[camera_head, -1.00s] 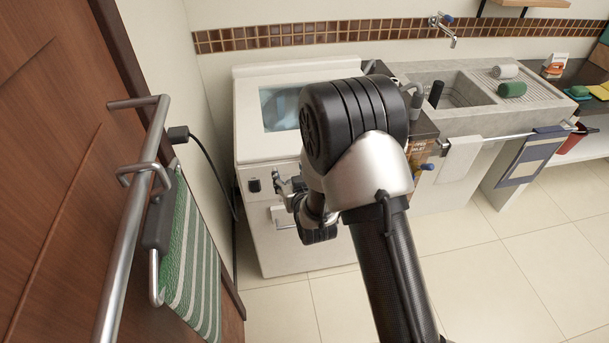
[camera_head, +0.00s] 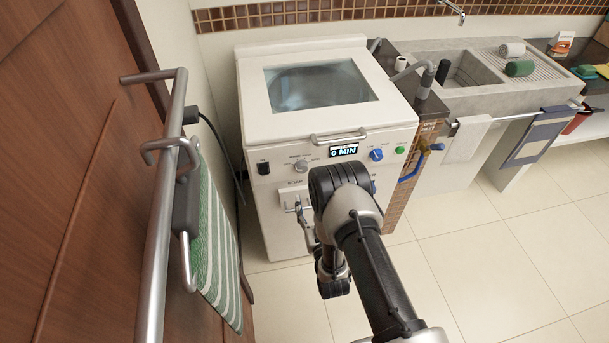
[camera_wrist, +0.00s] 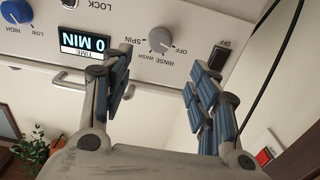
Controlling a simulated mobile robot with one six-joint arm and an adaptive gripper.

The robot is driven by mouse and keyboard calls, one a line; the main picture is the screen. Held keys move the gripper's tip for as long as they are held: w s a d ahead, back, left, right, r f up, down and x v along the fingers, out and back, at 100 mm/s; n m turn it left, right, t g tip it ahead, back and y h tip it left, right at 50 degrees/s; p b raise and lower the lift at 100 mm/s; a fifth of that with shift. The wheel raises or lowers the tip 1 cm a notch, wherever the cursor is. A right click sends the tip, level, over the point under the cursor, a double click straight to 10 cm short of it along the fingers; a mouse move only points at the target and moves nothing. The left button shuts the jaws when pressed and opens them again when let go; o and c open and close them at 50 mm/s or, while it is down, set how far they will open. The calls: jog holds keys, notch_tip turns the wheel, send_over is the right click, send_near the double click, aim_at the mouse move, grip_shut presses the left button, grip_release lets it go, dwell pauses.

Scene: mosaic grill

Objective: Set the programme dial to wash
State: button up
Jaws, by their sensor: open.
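The washing machine (camera_head: 280,225) has a front panel with a grey programme dial (camera_head: 301,166). In the wrist view the dial (camera_wrist: 161,40) shows upside down, with OFF, WASH, RINSE and SPIN lettered around it. I cannot tell for sure which label its pointer faces. My gripper (camera_wrist: 157,74) is open and empty, its fingers spread wide. In the wrist view the dial shows in the gap beyond the fingertips, apart from them. In the head view my gripper (camera_head: 300,208) is below the dial, in front of the machine, partly hidden by my arm.
A display (camera_head: 344,150) reads 0 MIN. A black switch (camera_head: 263,168) is left of the dial; a blue knob (camera_head: 376,155) and green button (camera_head: 400,150) are to the right. A lid handle (camera_head: 338,137) juts out above. A door rail (camera_head: 165,200) with a towel stands at left.

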aim_at(303, 170)
jog(key=b+x, duration=0.3)
jog(key=x, duration=0.9)
jog(key=shift+w, duration=0.3)
jog(key=shift+c, duration=0.5)
jog(key=shift+f, duration=0.1)
jog(key=c, duration=1)
